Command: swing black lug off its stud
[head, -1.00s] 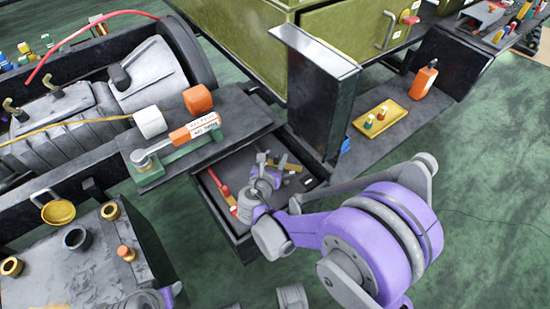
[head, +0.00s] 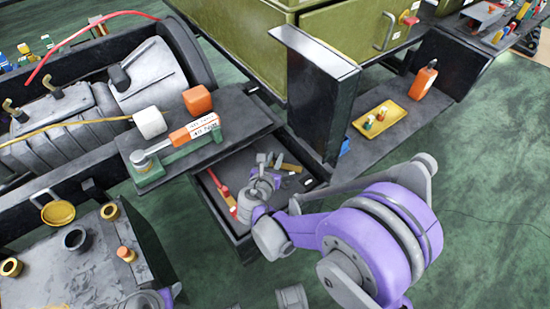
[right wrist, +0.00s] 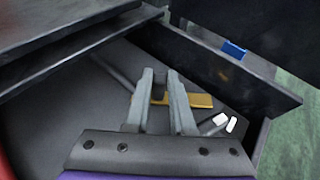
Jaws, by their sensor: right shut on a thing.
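My right gripper (head: 268,160) reaches into the open drawer (head: 240,237) below the grey bench top. In the right wrist view its two grey fingers (right wrist: 160,78) are closed about a small dark piece (right wrist: 160,87). This looks like the black lug, but its shape is mostly hidden by the fingers. A yellow bar (right wrist: 198,100) lies just beyond and under the fingertips; it also shows in the head view (head: 291,168). I cannot make out the stud. My left gripper does not show.
A red-handled tool (head: 222,190) lies at the drawer's left side. Small white pieces (right wrist: 231,124) lie at its right. A black upright panel (head: 312,95) stands close behind the drawer. A green fixture with an orange bar (head: 190,132) sits on the bench above.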

